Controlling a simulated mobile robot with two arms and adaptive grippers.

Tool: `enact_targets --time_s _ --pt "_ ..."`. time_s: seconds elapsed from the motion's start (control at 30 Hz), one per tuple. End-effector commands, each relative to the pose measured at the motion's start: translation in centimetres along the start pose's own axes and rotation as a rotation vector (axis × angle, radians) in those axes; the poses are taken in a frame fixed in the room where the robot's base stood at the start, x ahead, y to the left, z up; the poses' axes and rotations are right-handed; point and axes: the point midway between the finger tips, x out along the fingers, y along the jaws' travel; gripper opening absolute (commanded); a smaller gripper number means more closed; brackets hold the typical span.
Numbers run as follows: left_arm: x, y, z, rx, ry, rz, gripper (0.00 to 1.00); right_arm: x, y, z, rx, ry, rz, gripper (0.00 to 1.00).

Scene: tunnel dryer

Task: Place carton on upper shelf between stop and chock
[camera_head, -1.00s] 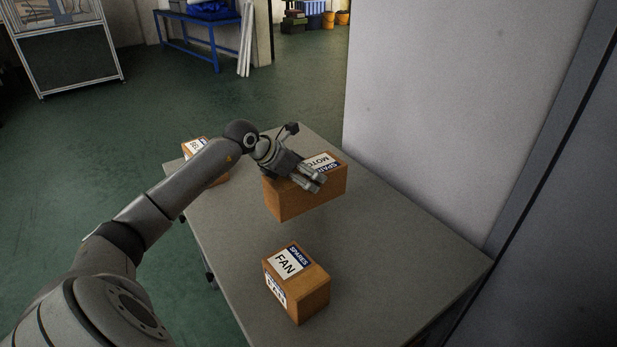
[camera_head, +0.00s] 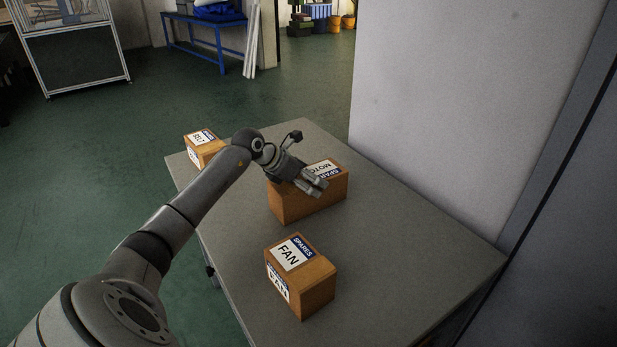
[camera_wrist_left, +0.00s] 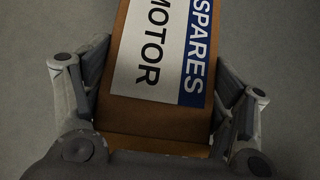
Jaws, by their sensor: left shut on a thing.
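The carton labelled MOTOR (camera_head: 300,203) is a brown box with a white and blue label, at the middle of the grey table (camera_head: 390,260). My left gripper (camera_head: 316,184) reaches over its top from the left and is shut on it. In the left wrist view the MOTOR carton (camera_wrist_left: 160,115) lies between the two fingers (camera_wrist_left: 152,105), its label facing the camera. Whether its underside touches the table I cannot tell. My right gripper is out of view. No upper shelf, stop or chock shows.
A FAN carton (camera_head: 318,290) stands close in front of the MOTOR carton. A smaller carton (camera_head: 209,150) stands at the table's far left edge, partly behind my arm. A pale wall panel (camera_head: 440,100) borders the table's right side. The table's right front is clear.

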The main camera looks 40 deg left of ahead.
Motion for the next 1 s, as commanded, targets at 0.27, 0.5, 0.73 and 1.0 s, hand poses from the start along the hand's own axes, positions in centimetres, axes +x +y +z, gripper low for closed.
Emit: enact_targets --time_s 0.27,0.5,0.73,1.0 --pt "0.1 0.0 -0.1 0.0 0.0 0.0 0.86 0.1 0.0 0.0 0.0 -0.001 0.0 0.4" --pt "0.1 0.0 -0.1 0.0 0.0 0.0 1.0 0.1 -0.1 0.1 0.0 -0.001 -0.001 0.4" --pt "0.0 0.0 0.0 0.0 0.0 0.0 1.0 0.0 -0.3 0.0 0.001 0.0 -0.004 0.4" --pt "-2.6 0.1 0.1 0.002 0.003 0.004 1.0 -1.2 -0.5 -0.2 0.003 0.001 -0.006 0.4"
